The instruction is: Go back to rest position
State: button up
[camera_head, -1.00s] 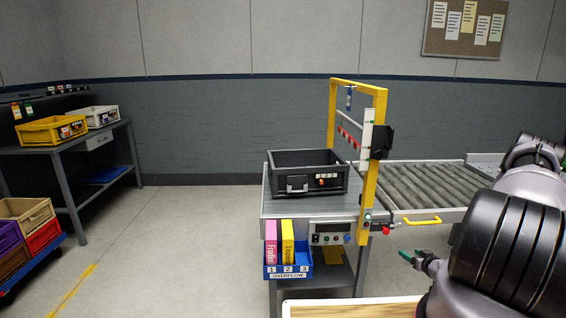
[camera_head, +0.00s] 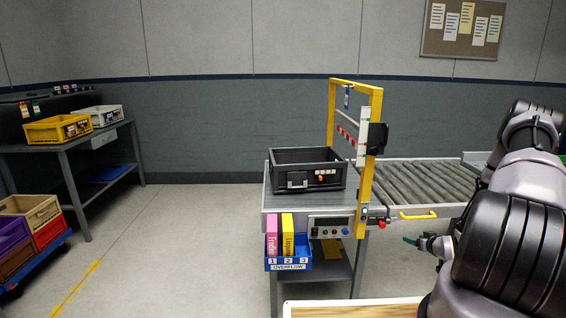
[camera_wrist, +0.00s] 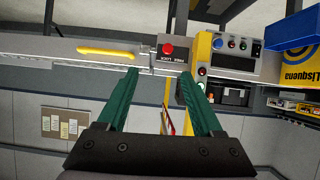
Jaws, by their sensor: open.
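My gripper (camera_wrist: 160,98) shows in the wrist view with two green fingers spread apart and nothing between them. In the head view my gripper (camera_head: 412,240) is small and seen side-on, at the lower right beside the yellow handle (camera_head: 417,215) of the roller conveyor. It is clear of the table and holds nothing. My arm fills the right edge of the head view. In the wrist view the scene appears turned over, with the yellow handle (camera_wrist: 108,51) and a red button (camera_wrist: 168,48) beyond the fingertips.
A black crate (camera_head: 308,182) sits on the metal table before the yellow frame (camera_head: 370,150). A blue overflow bin (camera_head: 288,262) with pink and yellow boxes hangs on its front. The roller conveyor (camera_head: 425,180) lies behind my gripper. Open floor (camera_head: 190,240) lies left.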

jog(key=w+a+r+g+h, duration=0.1)
jog(key=w+r+g, duration=0.1)
jog(key=r, duration=1.1)
jog(key=w+a+r+g+h, duration=0.1)
jog(key=w+r, duration=0.1)
jog(key=r, duration=1.1)
jog(key=s+a+r+m, duration=0.1)
jog(key=s+a+r, duration=0.2)
jog(key=r, duration=0.3)
jog(key=s+a+r+m+g, duration=0.1)
jog(key=s+a+r, duration=0.2)
jog(key=r, duration=0.2)
jog(key=s+a+r+m, duration=0.1)
jog(key=s+a+r, duration=0.2)
jog(key=r, duration=0.3)
jog(key=s+a+r+y, duration=0.1)
jog(key=s+a+r, duration=0.2)
jog(key=s, duration=0.5)
jog(key=s+a+r+m+g+y, duration=0.1)
jog(key=s+a+r, duration=0.3)
jog(key=s+a, duration=0.2)
jog(key=s+a+r+y, duration=0.2)
jog(key=s+a, duration=0.3)
jog(key=s, duration=0.5)
jog(key=shift+s+r+m, duration=0.3)
jog(key=shift+r+m, duration=0.1)
jog(key=shift+r, duration=0.35)
